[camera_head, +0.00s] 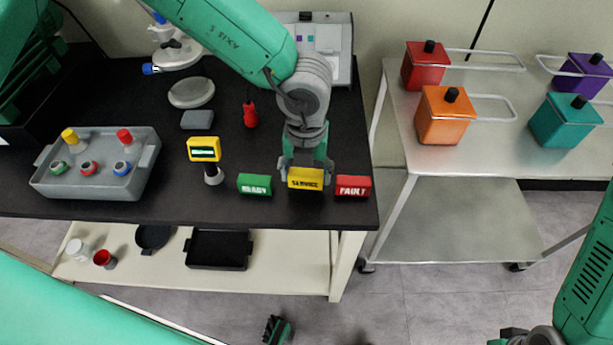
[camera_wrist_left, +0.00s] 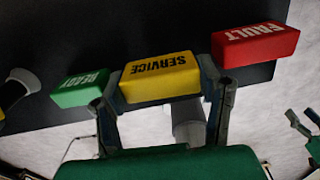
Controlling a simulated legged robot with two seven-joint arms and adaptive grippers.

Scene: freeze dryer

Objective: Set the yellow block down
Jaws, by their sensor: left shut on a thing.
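The yellow block (camera_head: 306,179) with the word SERVICE is near the front edge of the black table, between a green READY block (camera_head: 254,184) and a red FAULT block (camera_head: 353,186). My left gripper (camera_head: 305,172) points down and is shut on the yellow block. In the left wrist view the yellow block (camera_wrist_left: 158,78) sits between the two fingers. I cannot tell whether its underside touches the table. A small green and black part low in the head view (camera_head: 277,330) may be my right gripper; its jaws are unclear.
A black and yellow handheld device (camera_head: 205,155) stands left of the green block. A grey tray (camera_head: 140,180) with colored vials is farther left. A red screwdriver-like tool (camera_head: 250,114) lies behind. A metal cart (camera_head: 490,152) with colored canisters stands right of the table.

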